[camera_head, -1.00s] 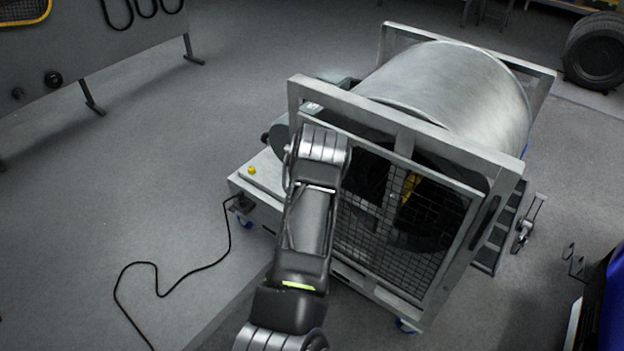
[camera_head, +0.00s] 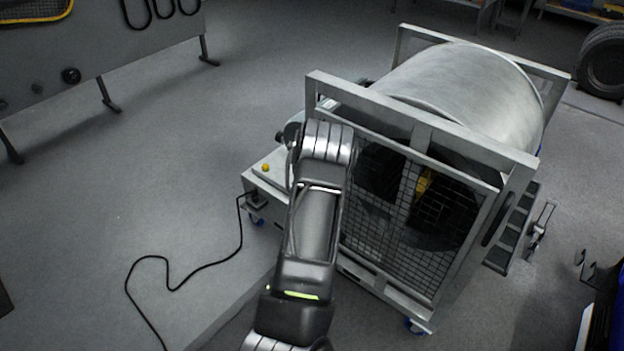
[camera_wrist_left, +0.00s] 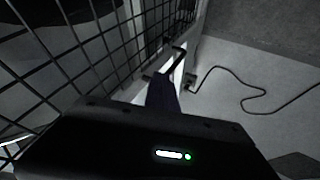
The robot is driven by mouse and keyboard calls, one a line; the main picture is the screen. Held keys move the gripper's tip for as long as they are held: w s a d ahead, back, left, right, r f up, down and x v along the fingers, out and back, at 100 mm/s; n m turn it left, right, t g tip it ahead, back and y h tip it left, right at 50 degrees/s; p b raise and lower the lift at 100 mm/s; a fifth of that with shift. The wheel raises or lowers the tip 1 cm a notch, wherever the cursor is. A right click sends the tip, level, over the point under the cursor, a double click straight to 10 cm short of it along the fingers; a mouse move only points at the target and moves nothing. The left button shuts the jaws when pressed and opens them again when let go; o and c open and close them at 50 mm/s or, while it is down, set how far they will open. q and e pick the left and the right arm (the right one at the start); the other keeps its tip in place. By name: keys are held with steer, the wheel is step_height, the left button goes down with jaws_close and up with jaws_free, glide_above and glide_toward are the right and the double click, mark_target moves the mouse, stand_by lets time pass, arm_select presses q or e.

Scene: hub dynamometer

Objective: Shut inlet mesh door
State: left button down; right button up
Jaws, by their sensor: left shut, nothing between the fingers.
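The inlet mesh door (camera_head: 385,262) is a dark wire grid in the pale metal frame at the front of the dynamometer. It looks close to the frame, but I cannot tell whether it is fully shut. In the left wrist view the mesh (camera_wrist_left: 75,50) fills the upper left, with a dark bar-like part (camera_wrist_left: 178,62) near its edge. My left gripper (camera_wrist_left: 163,90) is shut and empty, with its dark finger beside the mesh edge. Contact is unclear. In the head view my left arm hides the gripper and the door's left part. My right gripper is not in view.
The large metal drum (camera_head: 475,85) lies behind the frame. A low platform with a yellow button (camera_head: 265,167) is at left, and a black cable (camera_head: 195,268) trails over the floor. A blue-and-black object (camera_head: 605,310) stands at the right edge.

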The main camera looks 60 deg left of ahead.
arm_select(q)
steer(key=v, duration=0.7)
steer(key=shift+d+r, duration=0.25)
steer(key=shift+s, duration=0.1)
steer(key=d+f+m+h, duration=0.1)
steer(key=d+f+m, duration=0.3)
steer(key=d, duration=0.6)
steer(key=s+d+f+m+h, duration=0.1)
steer(key=d+f+m+h, duration=0.15)
steer(key=d+f, duration=0.55)
steer(key=d+f+m+h, duration=0.1)
steer(key=d+f+m, duration=0.3)
steer(key=d, duration=0.8)
steer(key=s+d+m+g+h, duration=0.1)
steer(key=s+d, duration=0.4)
steer(key=d, duration=0.5)
steer(key=s+d+f+m+g+h, duration=0.1)
steer(key=s+d+m, duration=0.3)
steer(key=d, duration=0.7)
steer(key=s+d+m+g+h, duration=0.1)
steer(key=s+d, duration=0.4)
steer(key=d, duration=0.6)
steer(key=m+h, duration=0.1)
steer(key=h, duration=0.1)
steer(key=shift+s+f+m+g+h, duration=0.15)
steer(key=shift+s+m+g+h, duration=0.15)
steer(key=shift+m+h, duration=0.05)
